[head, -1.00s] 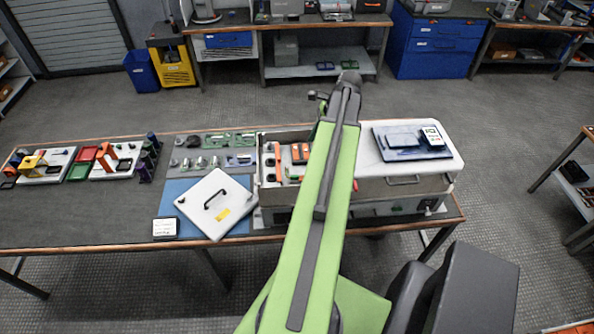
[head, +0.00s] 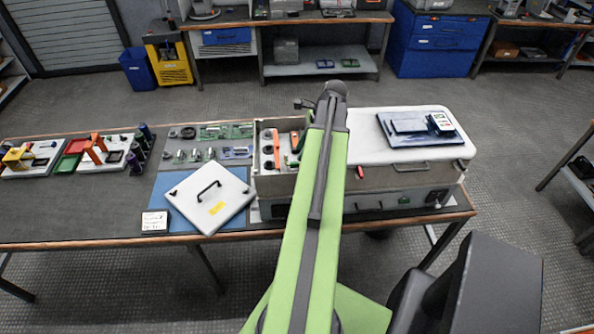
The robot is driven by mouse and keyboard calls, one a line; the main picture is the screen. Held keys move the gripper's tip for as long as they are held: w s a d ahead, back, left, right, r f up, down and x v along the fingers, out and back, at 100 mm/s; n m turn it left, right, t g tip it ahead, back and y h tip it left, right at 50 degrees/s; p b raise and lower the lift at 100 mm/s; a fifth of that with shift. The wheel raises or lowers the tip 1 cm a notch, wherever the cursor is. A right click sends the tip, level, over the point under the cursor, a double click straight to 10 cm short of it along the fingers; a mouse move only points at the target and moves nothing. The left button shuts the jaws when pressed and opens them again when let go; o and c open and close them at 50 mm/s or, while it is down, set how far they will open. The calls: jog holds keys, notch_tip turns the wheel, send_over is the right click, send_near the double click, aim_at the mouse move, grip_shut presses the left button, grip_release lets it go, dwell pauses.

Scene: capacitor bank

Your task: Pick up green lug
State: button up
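No green lug can be made out for certain. A small green spot (head: 287,160) shows inside the open grey box (head: 262,183), close to the left side of my arm, but it is too small to name. The box also holds orange-red parts (head: 270,148). My green arm reaches forward over the box and hides part of its inside. The dark end of my arm, with my gripper (head: 318,104), is above the far edge of the box. Its fingers are too small and dark to read, and I see nothing clearly held.
A white lid with a black handle (head: 212,203) lies on a blue mat left of the box. A white cover (head: 365,148) with a dark tablet-like device (head: 415,127) is to the right. Small parts lie on a grey mat (head: 183,158). Bare table lies at left front.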

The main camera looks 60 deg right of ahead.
aim_at(295, 163)
jog(key=b+x, duration=0.5)
jog(key=shift+s+a+f, duration=0.1)
jog(key=shift+s+f, duration=0.05)
jog(key=shift+f, duration=0.05)
jog(key=shift+r, duration=0.2)
grip_shut()
dwell(0.9)
